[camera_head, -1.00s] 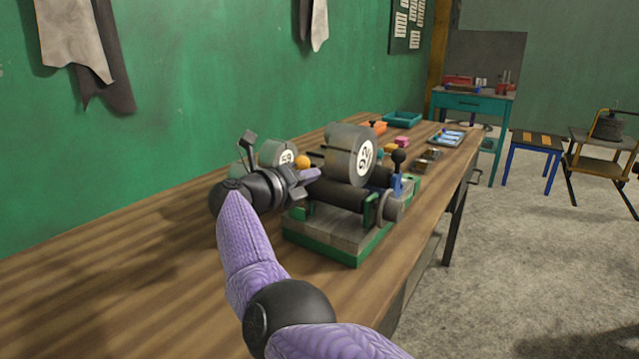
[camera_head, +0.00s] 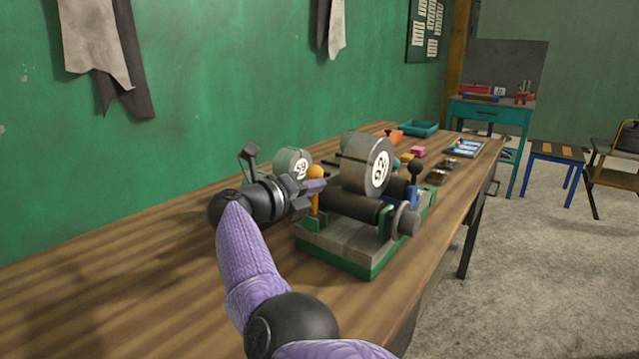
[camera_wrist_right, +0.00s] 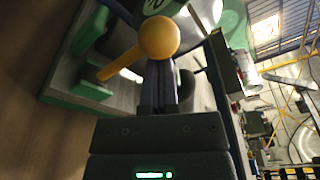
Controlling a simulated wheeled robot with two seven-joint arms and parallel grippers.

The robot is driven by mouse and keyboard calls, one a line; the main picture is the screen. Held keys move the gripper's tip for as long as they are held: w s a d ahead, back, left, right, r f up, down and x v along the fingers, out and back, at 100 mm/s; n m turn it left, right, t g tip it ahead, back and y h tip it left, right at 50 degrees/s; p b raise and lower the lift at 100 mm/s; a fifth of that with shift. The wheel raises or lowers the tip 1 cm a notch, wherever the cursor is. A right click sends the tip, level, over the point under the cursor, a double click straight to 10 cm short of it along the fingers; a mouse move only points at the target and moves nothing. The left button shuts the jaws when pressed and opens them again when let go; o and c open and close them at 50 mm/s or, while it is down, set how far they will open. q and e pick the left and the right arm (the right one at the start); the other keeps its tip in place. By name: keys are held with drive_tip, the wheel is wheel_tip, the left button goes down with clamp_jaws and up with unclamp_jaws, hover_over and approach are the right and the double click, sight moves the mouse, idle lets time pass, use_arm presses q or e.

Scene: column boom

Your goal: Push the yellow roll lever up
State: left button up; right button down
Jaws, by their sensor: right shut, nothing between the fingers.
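The yellow roll lever, a round ball knob (camera_head: 316,171) on a thin stem, stands at the near left side of the roller machine (camera_head: 345,250) in the head view. In the right wrist view its ball (camera_wrist_right: 159,38) lies just beyond the fingertips, with the stem slanting to the lower left. My right gripper (camera_head: 318,185) is shut and empty, its fingers close beside the lever just below the ball. I cannot tell whether they touch it. Part of the stem is hidden by the fingers. My left gripper is not in view.
Rolls marked with numbers (camera_head: 366,165) sit on and behind the machine. A black-knobbed lever with a blue base (camera_head: 414,185) is at its right. A teal tray (camera_head: 418,129) and small parts lie farther along the bench (camera_head: 170,270). The near left bench is clear.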

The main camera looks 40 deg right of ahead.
drive_tip(key=s+a+p, duration=0.1)
drive_tip(key=a, duration=0.7)
drive_tip(key=shift+a+r, duration=0.2)
drive_tip(key=shift+r, duration=0.2)
